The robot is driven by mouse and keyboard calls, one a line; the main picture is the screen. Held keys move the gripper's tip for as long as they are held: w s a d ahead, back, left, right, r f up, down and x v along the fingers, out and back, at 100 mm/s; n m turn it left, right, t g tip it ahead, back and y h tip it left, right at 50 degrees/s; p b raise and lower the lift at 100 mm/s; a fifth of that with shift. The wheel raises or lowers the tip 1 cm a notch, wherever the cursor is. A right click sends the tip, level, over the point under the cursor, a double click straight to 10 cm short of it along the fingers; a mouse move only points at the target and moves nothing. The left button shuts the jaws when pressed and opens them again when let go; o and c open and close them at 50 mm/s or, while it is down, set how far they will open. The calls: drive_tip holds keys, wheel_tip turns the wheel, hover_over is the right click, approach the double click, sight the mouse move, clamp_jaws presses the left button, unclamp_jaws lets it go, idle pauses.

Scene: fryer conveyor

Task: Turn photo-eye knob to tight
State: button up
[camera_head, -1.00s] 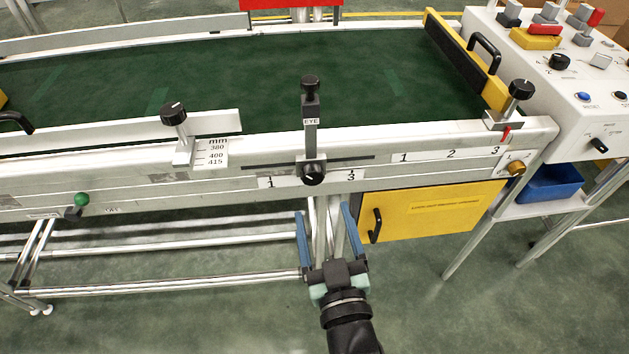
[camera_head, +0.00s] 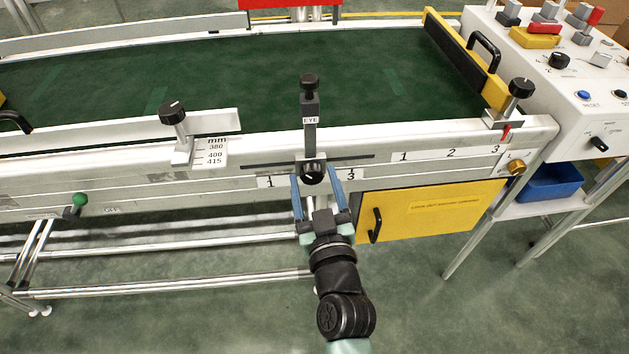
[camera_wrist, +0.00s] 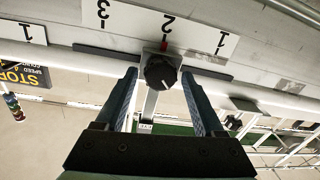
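The photo-eye unit is a grey post labelled EYE (camera_head: 310,121) on the conveyor's near rail, with a black knob on top (camera_head: 309,82). A black round knob with a white mark (camera_head: 312,174) sits on the front of its carriage at the rail's slot. It also shows in the wrist view (camera_wrist: 160,72), below a red pointer at the scale's 2. My gripper (camera_head: 316,178) is open, with blue fingers on either side of this front knob. In the wrist view the fingers (camera_wrist: 160,82) stand apart from the knob, with a gap on both sides.
A numbered scale strip (camera_head: 268,182) runs beside the slot. A yellow door with a black handle (camera_head: 430,210) is close on the right. A mm-scale guide clamp (camera_head: 173,113) is left, and another black knob (camera_head: 521,88) is right. Floor space in front is free.

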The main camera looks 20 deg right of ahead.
clamp_jaws()
drive_tip(key=shift+m, duration=0.3)
drive_tip(key=m, duration=0.3)
drive_tip(key=shift+f+b, duration=0.1)
drive_tip(key=shift+b, duration=0.3)
drive_tip(key=m, duration=0.4)
drive_tip(key=shift+m, duration=0.3)
drive_tip(key=m, duration=0.4)
drive_tip(key=shift+m+h+p, duration=0.3)
drive_tip(key=m, duration=0.4)
drive_tip(key=shift+h+p, duration=0.4)
drive_tip(key=shift+m, duration=0.5)
